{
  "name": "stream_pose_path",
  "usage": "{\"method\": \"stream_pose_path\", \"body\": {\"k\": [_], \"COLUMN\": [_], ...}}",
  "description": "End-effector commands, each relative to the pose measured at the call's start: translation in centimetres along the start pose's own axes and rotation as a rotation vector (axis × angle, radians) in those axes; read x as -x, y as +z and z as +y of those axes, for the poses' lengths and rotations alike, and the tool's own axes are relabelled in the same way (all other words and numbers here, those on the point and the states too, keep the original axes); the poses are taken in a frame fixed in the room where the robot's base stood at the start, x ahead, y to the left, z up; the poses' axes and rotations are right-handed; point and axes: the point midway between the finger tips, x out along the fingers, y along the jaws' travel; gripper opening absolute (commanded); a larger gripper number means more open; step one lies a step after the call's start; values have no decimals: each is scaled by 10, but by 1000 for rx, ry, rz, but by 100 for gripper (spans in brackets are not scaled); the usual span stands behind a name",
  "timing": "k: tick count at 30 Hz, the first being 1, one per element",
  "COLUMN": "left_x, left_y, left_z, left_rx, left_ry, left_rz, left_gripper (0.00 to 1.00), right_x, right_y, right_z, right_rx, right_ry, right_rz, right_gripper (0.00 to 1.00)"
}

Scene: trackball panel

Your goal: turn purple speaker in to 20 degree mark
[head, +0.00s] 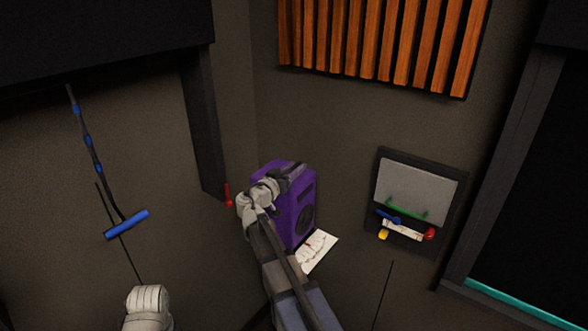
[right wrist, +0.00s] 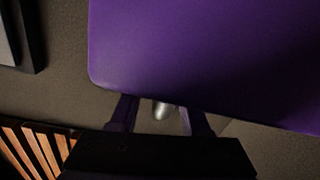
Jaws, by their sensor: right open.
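The purple speaker (head: 303,190) stands upright in the corner, its dark round driver facing right and forward in the head view. A white sheet with faint markings (head: 318,250) shows beside its base; I cannot read a 20 degree mark on it. My right gripper (head: 290,174) is at the speaker's top, and my arm hides part of its left side. In the right wrist view the speaker (right wrist: 205,50) fills the upper right, and the open fingers (right wrist: 158,104) are at its edge. I cannot tell whether they touch it.
Wooden slats (head: 375,40) hang on the wall above. A wall board with a small shelf of coloured items (head: 418,190) is at right. A red object (head: 228,196) is left of the speaker. A blue-handled tool (head: 126,224) and a blue-banded cord (head: 88,140) are at left.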

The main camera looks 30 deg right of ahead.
Motion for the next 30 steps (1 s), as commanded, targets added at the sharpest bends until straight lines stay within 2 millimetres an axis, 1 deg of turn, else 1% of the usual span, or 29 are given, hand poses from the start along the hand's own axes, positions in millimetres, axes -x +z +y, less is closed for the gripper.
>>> {"method": "stream_pose_path", "body": {"k": [4, 15, 17, 30], "left_x": [0, 0, 0, 0], "left_y": [0, 0, 0, 0], "left_z": [0, 0, 0, 0], "left_rx": [0, 0, 0, 0], "left_ry": [0, 0, 0, 0], "left_rz": [0, 0, 0, 0], "left_gripper": [45, 45, 45, 45], "right_x": [0, 0, 0, 1], "right_y": [0, 0, 0, 0], "right_z": [0, 0, 0, 1], "right_rx": [0, 0, 0, 0], "right_ry": [0, 0, 0, 1], "right_rz": [0, 0, 0, 0], "right_gripper": [47, 6, 0, 0]}}
